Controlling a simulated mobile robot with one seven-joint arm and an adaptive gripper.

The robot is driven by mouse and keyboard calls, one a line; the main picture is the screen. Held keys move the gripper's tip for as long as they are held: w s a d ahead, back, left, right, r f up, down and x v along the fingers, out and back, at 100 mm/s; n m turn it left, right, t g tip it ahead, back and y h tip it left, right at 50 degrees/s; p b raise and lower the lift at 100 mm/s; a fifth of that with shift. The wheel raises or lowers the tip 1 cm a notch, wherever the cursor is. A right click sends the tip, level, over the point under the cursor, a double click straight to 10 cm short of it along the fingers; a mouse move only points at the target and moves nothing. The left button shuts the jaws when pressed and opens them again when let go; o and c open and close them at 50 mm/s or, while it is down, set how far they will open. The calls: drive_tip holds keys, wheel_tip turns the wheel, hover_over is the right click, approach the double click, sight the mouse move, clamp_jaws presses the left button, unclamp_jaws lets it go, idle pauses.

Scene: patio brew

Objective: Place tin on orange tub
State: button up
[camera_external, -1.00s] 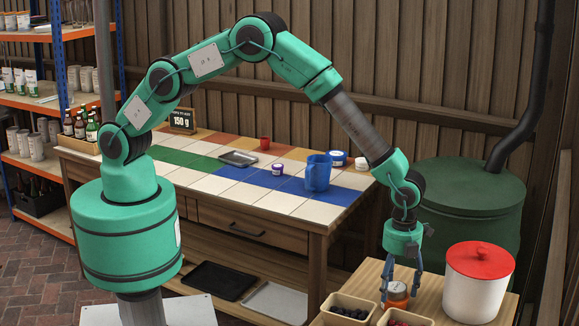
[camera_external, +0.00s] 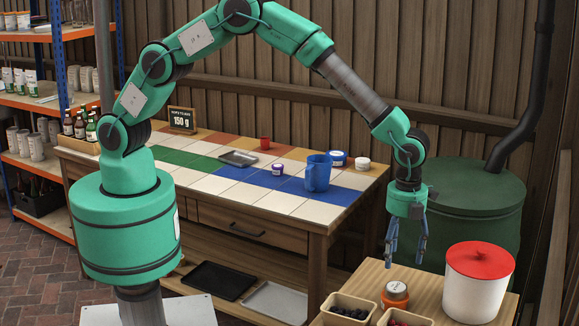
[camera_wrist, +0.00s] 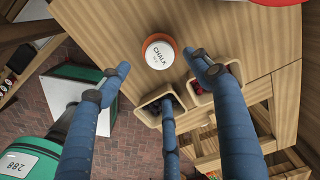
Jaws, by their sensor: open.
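The tin (camera_external: 397,287) has a pale round top and an orange-brown band. It sits on the orange tub (camera_external: 394,303) on the small wooden table. In the wrist view the tin's white top (camera_wrist: 160,56) reads CHALK, and the tub's orange rim (camera_wrist: 146,43) shows around it. The tin looks level and roughly centred. My gripper (camera_external: 406,262) is open and empty, with its fingers above the tin and apart from it. The wrist view shows the spread fingers of my gripper (camera_wrist: 158,62) around the tin's top in the picture.
A white canister with a red lid (camera_external: 478,285) stands right of the tub. Boxes of dark berries (camera_external: 349,308) and red berries (camera_external: 404,318) stand in front. A tiled table with a blue jug (camera_external: 317,173) is behind left; a green barrel (camera_external: 470,205) is behind.

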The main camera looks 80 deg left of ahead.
drive_tip(key=shift+r, duration=0.85)
drive_tip(key=shift+r, duration=0.1)
drive_tip(key=s+a+r+n+t, duration=0.1)
drive_tip(key=s+a+r+n, duration=0.25)
drive_tip(key=a+r, duration=0.6)
drive_tip(key=s+a+r+n+t, duration=0.15)
drive_tip(key=a+r+n, duration=0.25)
drive_tip(key=a+r, duration=0.55)
drive_tip(key=s+a+r+n, duration=0.3)
drive_tip(key=a+r+n, duration=0.1)
drive_tip(key=a+r, duration=0.6)
drive_tip(key=s+a+r+n+t, duration=0.2)
drive_tip(key=s+a+r+n, duration=0.5)
drive_tip(key=s+a, duration=0.5)
drive_tip(key=s+a+n, duration=0.3)
drive_tip(key=s, duration=0.5)
drive_tip(key=s+a+n+t, duration=0.1)
drive_tip(key=s+a+n, duration=0.2)
drive_tip(key=s, duration=0.6)
drive_tip(key=shift+s+a+f, duration=0.2)
drive_tip(key=shift+s+a, duration=0.1)
drive_tip(key=shift+a, duration=0.45)
